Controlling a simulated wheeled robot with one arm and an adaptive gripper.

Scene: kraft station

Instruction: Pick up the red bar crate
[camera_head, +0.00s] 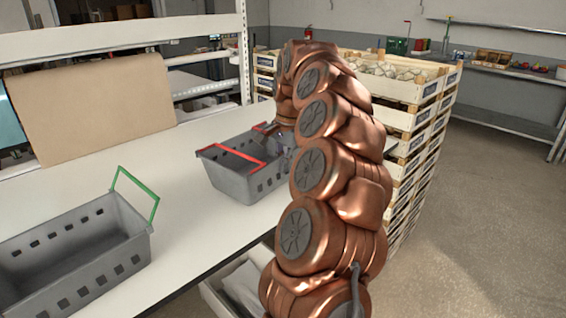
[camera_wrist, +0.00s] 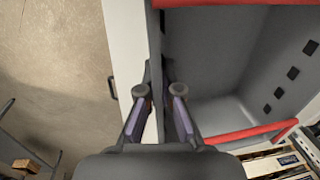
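The red bar crate (camera_head: 228,181) is a grey open bin with slotted walls and red bars. It stands upright on the white table near its right edge. In the wrist view its grey inside (camera_wrist: 215,60) fills the right half, with a red bar (camera_wrist: 250,133) at the bottom and another at the top. My gripper (camera_wrist: 160,91) is over the crate's side wall, one finger on the outer side and one on the inner side. The fingers are apart with the rim between them; no firm contact shows.
A grey crate with a green bar (camera_head: 85,253) stands at the table's front left. The white table (camera_head: 178,195) is clear between the crates. A brown board (camera_head: 92,110) stands behind. Stacked wooden crates (camera_head: 405,118) stand right of the table, with open floor beyond.

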